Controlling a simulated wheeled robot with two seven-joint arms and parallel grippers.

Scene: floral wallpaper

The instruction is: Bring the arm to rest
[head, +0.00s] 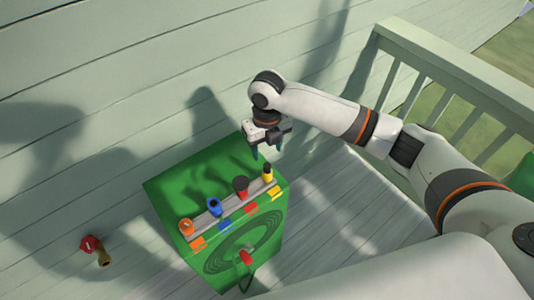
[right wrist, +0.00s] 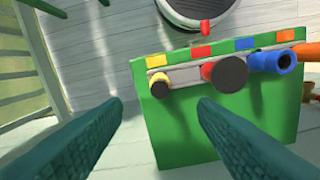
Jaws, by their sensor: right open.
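My right arm comes in from the right in the head view. Its gripper (head: 268,152) hangs above the far right corner of a green box (head: 175,180), pointing down and apart from the coloured pieces. In the right wrist view the two teal fingers of the gripper (right wrist: 160,105) are spread with nothing between their tips. The green box (right wrist: 180,135) lies beyond them, with the yellow piece (right wrist: 158,88) nearest the gap. My left gripper is not in view.
A grey strip on the box holds orange (head: 187,227), blue (head: 214,207), red-black (head: 240,187) and yellow (head: 267,173) pieces. A red-handled tap (head: 92,244) is on the wall. A railing (head: 440,70) stands right. Bare deck (head: 340,210) lies right of the box.

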